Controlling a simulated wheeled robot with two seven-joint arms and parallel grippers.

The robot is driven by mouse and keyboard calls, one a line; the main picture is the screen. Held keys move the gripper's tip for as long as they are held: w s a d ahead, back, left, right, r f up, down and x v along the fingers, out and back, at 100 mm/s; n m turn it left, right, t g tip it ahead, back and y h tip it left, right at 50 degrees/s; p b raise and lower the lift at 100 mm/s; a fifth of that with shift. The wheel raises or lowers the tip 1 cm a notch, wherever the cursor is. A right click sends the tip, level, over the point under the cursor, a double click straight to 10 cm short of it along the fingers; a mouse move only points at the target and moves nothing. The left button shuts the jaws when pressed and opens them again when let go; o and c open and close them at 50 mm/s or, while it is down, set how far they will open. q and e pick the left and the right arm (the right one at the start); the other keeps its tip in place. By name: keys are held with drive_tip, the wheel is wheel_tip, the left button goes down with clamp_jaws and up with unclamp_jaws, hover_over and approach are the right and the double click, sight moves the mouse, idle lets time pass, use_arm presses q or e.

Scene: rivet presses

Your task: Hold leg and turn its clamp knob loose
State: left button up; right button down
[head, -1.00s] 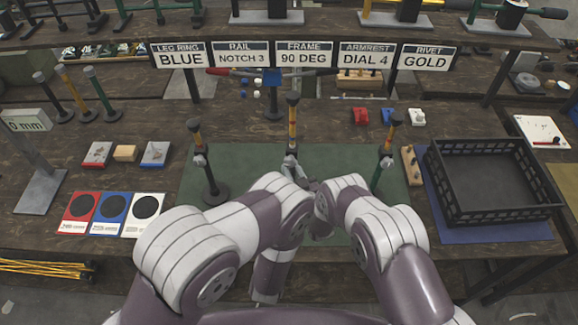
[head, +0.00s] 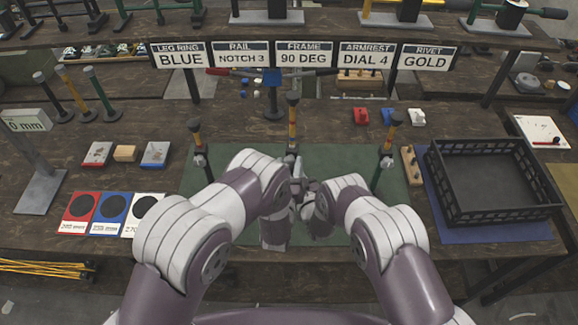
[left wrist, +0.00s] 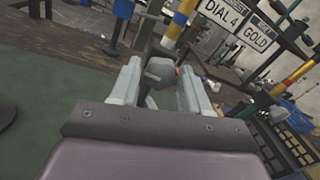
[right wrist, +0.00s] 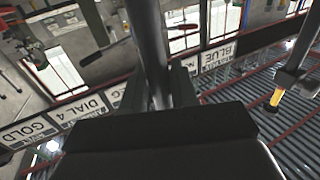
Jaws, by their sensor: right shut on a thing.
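Three legs stand in a row on the green mat (head: 330,160): a left one (head: 199,150), a middle one (head: 292,122) and a right one (head: 388,150). Each has a yellow band and a dark top. In the left wrist view the dark clamp knob (left wrist: 160,72) lies between the two pale fingers of my left gripper (left wrist: 160,85). The fingers are apart, with visible space beside the knob. My left gripper (head: 298,184) is at the middle leg in the head view. My right gripper (right wrist: 160,88) is shut on the dark leg shaft (right wrist: 147,40); my arms hide its lower part.
A black crate (head: 436,190) stands at the right on a blue mat. Red, blue and white cards (head: 78,212) lie at the left, partly behind my left arm. Signs (head: 304,55) stand behind the legs. Small blocks (head: 125,153) lie left of the mat.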

use_arm(q)
drive_tip(key=c, duration=0.6)
drive_tip(key=shift+n, duration=3.8)
drive_tip(key=o, duration=1.1)
